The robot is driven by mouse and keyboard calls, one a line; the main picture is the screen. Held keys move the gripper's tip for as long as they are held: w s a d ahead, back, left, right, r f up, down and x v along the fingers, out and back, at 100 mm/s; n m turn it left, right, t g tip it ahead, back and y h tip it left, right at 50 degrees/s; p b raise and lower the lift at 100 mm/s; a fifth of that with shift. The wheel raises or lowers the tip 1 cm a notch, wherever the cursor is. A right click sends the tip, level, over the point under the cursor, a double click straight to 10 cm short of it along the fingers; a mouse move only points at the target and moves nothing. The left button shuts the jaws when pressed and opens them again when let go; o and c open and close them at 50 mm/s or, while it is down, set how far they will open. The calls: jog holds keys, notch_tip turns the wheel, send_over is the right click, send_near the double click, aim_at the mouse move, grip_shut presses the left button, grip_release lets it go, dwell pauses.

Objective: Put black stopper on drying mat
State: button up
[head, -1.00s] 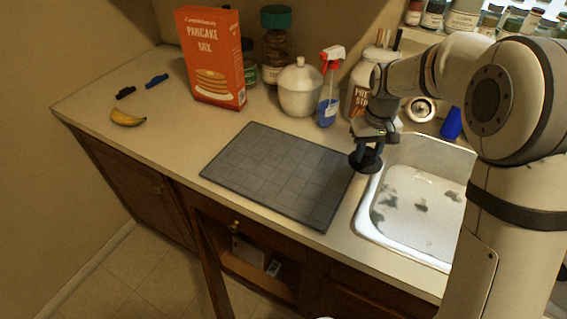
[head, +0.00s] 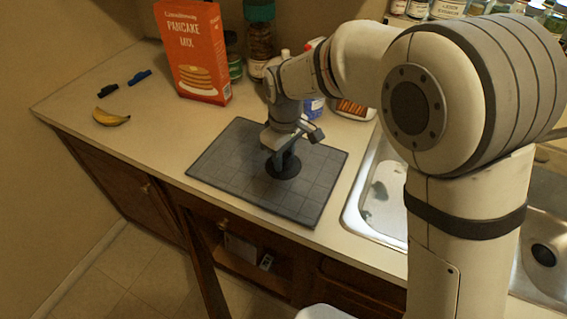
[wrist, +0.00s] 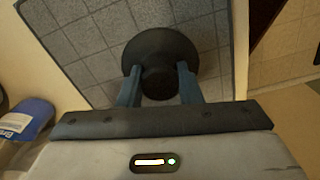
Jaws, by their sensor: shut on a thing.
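The black stopper (head: 284,168) is a round dark disc with a knob on top. My gripper (head: 284,155) is shut on its knob, and the stopper is over the middle of the drying mat. In the wrist view the stopper (wrist: 160,50) sits between the two blue-grey fingers of my gripper (wrist: 160,86). The drying mat (head: 235,145) is a dark grey gridded rectangle on the counter, and it also shows in the wrist view (wrist: 85,45). I cannot tell whether the stopper touches the mat or is just above it.
An orange pancake mix box (head: 195,55), a banana (head: 111,117) and two small clips, black (head: 108,90) and blue (head: 140,77), stand or lie at the left. Bottles and jars line the back.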

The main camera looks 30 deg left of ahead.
aim_at(284, 167)
jog(key=shift+f, duration=1.8)
jog(key=shift+f, duration=0.15)
jog(key=o, duration=1.1)
jog(key=shift+o, duration=0.2)
notch_tip(284, 167, up, 11)
jog(key=shift+d+r, duration=0.1)
jog(key=shift+r, duration=0.55)
jog(key=shift+d, duration=0.1)
